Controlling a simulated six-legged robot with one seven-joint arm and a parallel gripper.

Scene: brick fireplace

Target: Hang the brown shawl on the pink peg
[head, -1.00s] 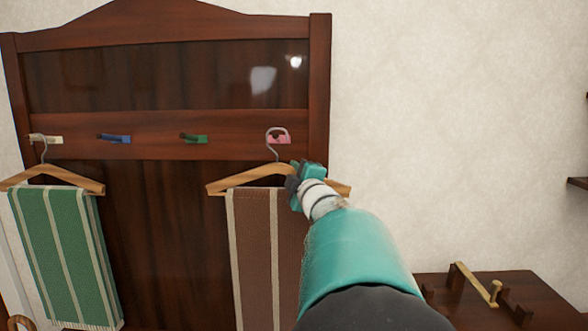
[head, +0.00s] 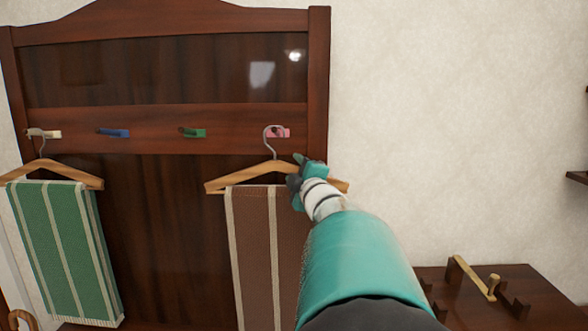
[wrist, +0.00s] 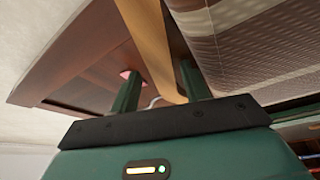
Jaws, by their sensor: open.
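The brown shawl (head: 255,250), striped with cream, drapes over a wooden hanger (head: 235,182) in the head view. The hanger's metal hook (head: 264,142) overlaps the pink peg (head: 283,132) and appears to loop over it. My gripper (head: 307,172) is at the right half of the hanger and partly hides it and the shawl. In the wrist view my gripper (wrist: 160,88) is open, with the hanger's wooden bar (wrist: 150,40) passing between its fingers. The brown shawl (wrist: 250,45) is at the upper right there, and the pink peg shows beyond the left finger.
A dark wooden rack (head: 70,75) also carries a white peg (head: 52,134), a blue peg (head: 115,133) and a green peg (head: 193,132). A green striped shawl (head: 65,240) hangs on a hanger at the white peg. A low dark table (head: 540,300) stands at the right.

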